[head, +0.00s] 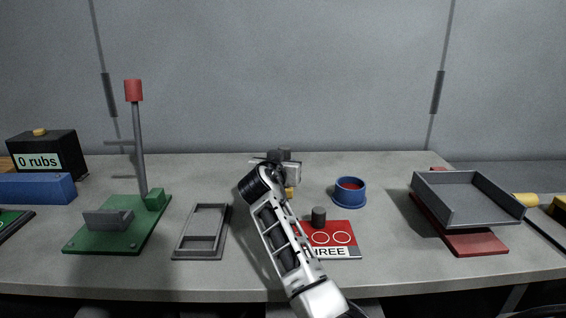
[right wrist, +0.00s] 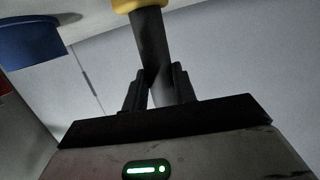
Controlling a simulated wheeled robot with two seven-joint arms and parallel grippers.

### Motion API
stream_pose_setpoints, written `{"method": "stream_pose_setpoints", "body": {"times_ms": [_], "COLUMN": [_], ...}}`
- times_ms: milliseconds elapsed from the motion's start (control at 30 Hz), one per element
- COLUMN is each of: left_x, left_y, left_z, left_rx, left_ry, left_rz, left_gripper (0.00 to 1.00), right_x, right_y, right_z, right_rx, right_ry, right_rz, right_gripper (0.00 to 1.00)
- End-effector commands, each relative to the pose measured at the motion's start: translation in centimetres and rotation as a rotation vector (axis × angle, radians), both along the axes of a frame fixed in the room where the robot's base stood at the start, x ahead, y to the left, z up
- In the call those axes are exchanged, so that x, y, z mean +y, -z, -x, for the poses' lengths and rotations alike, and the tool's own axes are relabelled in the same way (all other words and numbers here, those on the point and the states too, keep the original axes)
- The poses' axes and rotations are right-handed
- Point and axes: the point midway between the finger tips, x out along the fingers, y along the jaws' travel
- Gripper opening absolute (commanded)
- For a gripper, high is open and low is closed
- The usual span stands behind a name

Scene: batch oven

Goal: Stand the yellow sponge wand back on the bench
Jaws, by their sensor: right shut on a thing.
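The yellow sponge wand has a yellow head (head: 290,192) at its lower end, showing just under my right gripper (head: 288,183) near the middle of the bench. In the right wrist view my right gripper (right wrist: 156,88) is shut on the wand's dark handle (right wrist: 152,45), with the yellow head (right wrist: 136,4) cut off by the top edge. The handle looks slightly tilted there. My right arm hides part of the wand, and I cannot tell whether its head touches the bench (head: 130,277). My left gripper is not in view.
A blue cup (head: 349,197) stands right of the wand; a red THREE card (head: 340,227) with a dark cylinder (head: 318,216) is in front. A grey frame (head: 190,253) and green base with post (head: 120,240) are left. A grey tray (head: 467,214) is right.

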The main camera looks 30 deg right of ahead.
Motion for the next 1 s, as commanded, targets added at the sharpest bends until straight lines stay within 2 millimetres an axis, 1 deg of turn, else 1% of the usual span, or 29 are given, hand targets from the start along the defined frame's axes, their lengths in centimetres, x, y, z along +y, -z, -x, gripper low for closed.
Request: {"method": "stream_pose_setpoints", "body": {"times_ms": [167,267,300,333,367,600,700,767,867,1000], "left_x": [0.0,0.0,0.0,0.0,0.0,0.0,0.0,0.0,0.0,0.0], "left_y": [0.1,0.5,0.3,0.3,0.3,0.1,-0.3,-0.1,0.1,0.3], "left_z": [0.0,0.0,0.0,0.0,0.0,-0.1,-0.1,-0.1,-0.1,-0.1], "left_rx": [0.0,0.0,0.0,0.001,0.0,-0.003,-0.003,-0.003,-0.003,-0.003], "left_ry": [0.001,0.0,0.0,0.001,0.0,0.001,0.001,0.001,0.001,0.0], "left_rz": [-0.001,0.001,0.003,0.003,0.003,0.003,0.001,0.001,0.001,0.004], "left_gripper": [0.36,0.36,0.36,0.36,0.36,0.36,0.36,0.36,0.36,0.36], "right_x": [0.0,0.0,0.0,0.0,0.0,0.0,0.0,0.5,1.7,3.9], "right_y": [-0.1,0.3,0.2,0.2,0.2,0.2,-0.3,-0.1,-0.4,-1.0], "right_z": [0.0,0.0,0.0,0.0,0.0,0.0,0.0,0.3,1.4,3.5], "right_rx": [-0.001,-0.001,-0.001,0.0,0.0,0.0,-0.001,-0.001,-0.002,-0.003], "right_ry": [0.0,0.0,0.0,0.0,0.0,0.0,0.0,-0.001,-0.003,-0.003], "right_rz": [0.001,0.001,0.001,0.001,0.001,0.001,0.001,0.001,0.0,-0.002], "right_gripper": [0.0,0.0,0.36,0.44,0.49,0.49,0.49,0.49,0.49,0.49]}}
